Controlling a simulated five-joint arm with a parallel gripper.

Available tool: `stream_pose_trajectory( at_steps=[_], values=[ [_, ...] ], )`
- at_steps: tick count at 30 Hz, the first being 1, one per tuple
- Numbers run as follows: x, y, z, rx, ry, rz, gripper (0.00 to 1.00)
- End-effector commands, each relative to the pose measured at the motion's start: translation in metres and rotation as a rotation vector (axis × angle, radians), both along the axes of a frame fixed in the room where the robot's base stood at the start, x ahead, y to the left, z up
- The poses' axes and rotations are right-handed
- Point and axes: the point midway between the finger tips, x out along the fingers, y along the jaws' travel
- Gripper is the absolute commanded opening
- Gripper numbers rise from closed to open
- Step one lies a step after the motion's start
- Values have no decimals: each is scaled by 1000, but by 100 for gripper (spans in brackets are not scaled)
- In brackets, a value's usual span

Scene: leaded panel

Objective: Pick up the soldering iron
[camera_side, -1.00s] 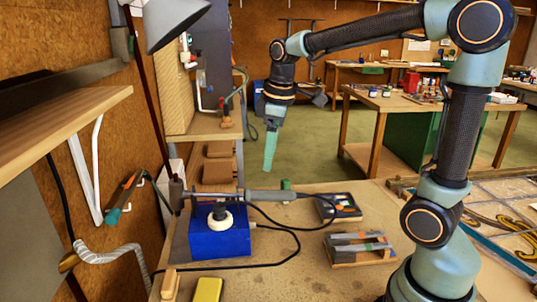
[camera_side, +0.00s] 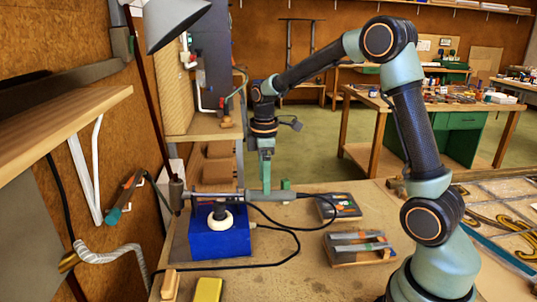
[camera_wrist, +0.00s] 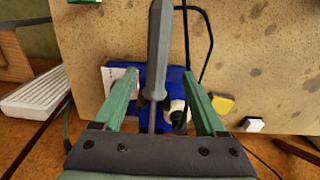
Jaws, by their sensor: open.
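The soldering iron has a grey handle (camera_side: 282,195) and a thin metal shaft. In the side view it lies level across the top of a blue box (camera_side: 222,243), its tip end to the left and a black cable trailing from its right end. My gripper (camera_side: 266,188) points down at the handle, its green fingers hiding part of it. In the wrist view my open gripper (camera_wrist: 160,78) has one finger on each side of the iron (camera_wrist: 158,50), with gaps showing. The iron's lower end is hidden behind the gripper body.
A wooden tray (camera_side: 345,262) of grey tools and a dark flat case (camera_side: 338,207) sit to the right. A yellow block (camera_side: 208,290) lies at the front. A lamp (camera_side: 175,22) hangs upper left. The leaded panel (camera_side: 505,215) lies far right. The cable loops across the bench.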

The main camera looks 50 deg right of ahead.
Motion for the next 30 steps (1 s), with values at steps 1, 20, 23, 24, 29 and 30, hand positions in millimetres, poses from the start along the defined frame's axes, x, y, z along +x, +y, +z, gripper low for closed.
stream_pose_trajectory(
  at_steps=[1,20,23,24,29,30],
  values=[
    [0,0,-3,1,2,0,73],
    [7,1,-53,0,0,-1,73],
    [7,1,-53,0,0,-1,58],
    [7,1,-53,0,0,-1,42],
    [7,1,-53,0,0,-1,0],
    [7,1,-53,0,0,-1,0]
  ],
)
